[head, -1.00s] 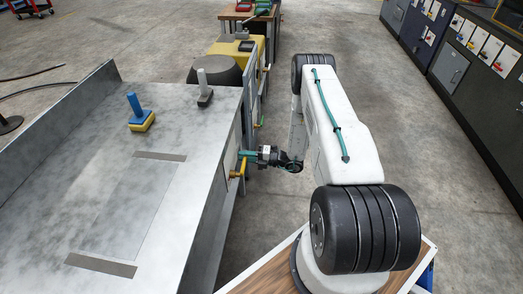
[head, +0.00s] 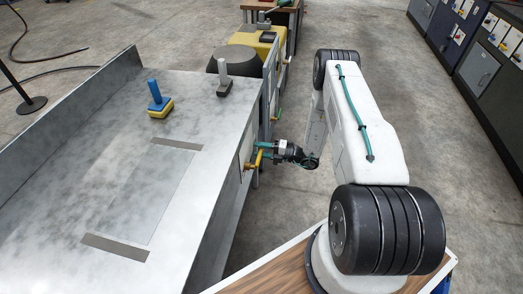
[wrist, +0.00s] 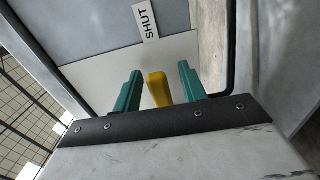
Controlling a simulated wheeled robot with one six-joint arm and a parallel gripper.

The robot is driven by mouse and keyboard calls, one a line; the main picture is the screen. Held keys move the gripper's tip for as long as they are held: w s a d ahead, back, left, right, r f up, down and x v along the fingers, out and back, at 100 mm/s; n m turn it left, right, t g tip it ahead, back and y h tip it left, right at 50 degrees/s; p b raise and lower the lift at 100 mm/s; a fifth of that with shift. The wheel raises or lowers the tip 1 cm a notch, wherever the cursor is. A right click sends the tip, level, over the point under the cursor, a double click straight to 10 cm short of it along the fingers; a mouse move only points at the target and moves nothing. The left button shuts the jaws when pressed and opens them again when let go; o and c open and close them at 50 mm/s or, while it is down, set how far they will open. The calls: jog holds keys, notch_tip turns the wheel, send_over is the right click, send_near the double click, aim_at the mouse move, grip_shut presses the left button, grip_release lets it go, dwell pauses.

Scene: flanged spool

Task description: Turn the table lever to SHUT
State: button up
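The table lever (head: 259,158) is a yellow handle on the side of the grey metal table (head: 110,170). In the wrist view the yellow lever (wrist: 159,88) stands between the two green fingers of my gripper (wrist: 157,85), with a gap showing on each side. My gripper (head: 267,148) is at the lever in the head view, by the table's right side. A white label reading SHUT (wrist: 146,21) is on the panel beyond the lever in the wrist view. The lever's base is partly hidden.
On the table stand a blue-handled yellow brush (head: 158,100) and a grey-handled block (head: 223,78). A dark round-topped object and yellow equipment (head: 259,38) stand behind. Dark cabinets (head: 478,60) line the right, with open floor between.

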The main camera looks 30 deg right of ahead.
jog(key=v, duration=0.7)
jog(key=shift+s+d, duration=0.25)
jog(key=shift+d, duration=0.05)
